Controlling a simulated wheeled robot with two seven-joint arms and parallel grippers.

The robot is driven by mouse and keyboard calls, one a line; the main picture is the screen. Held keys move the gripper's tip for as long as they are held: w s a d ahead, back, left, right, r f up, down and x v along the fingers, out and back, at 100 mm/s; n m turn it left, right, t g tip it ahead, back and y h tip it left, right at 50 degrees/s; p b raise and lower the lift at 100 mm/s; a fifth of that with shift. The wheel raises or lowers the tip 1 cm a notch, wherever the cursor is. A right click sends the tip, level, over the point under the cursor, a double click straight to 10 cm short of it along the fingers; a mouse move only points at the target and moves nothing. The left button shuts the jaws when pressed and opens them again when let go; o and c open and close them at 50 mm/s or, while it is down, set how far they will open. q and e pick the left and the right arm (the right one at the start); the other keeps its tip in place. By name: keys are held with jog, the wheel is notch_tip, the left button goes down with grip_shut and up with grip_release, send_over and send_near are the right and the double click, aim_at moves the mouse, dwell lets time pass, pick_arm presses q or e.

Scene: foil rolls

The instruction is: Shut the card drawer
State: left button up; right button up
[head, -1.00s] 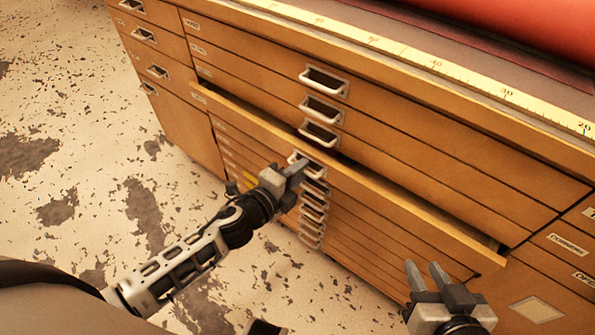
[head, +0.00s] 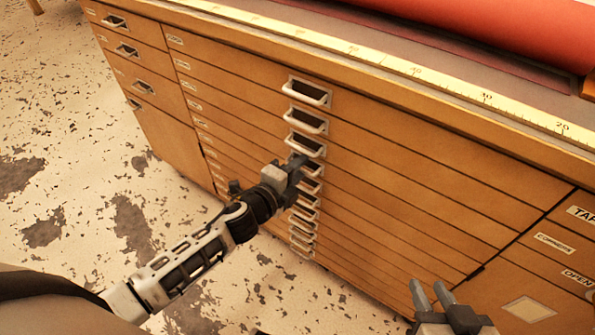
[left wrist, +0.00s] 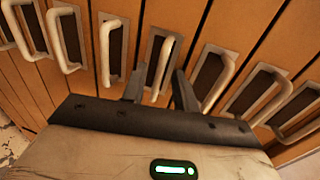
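The wooden drawer front (head: 400,203) that stood out earlier now sits flush with the cabinet face, with no gap seen along it. I cannot read its label. My left gripper (head: 299,168) is against the middle column of handles and hides part of them. In the left wrist view its two fingers (left wrist: 160,92) stand apart, one on each side of a pale metal handle (left wrist: 164,68). Whether they touch the handle I cannot tell. My right gripper (head: 429,288) is open and empty, in front of the lower right of the cabinet.
The cabinet top carries a yellow ruler (head: 400,65) along its edge and a red roll (head: 480,35) behind it. More shut drawers with handles (head: 126,50) are at the left. The worn floor (head: 70,150) to the left is clear.

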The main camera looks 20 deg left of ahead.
pick_arm(q)
jog(key=shift+s, duration=0.15)
pick_arm(e)
jog(key=shift+w+r, duration=0.15)
jog(key=shift+w, duration=0.05)
pick_arm(q)
jog(key=v, duration=1.5)
jog(key=shift+s+a, duration=0.15)
jog(key=shift+s, duration=0.2)
pick_arm(e)
jog(key=shift+s, duration=0.1)
pick_arm(q)
jog(key=shift+r, duration=0.15)
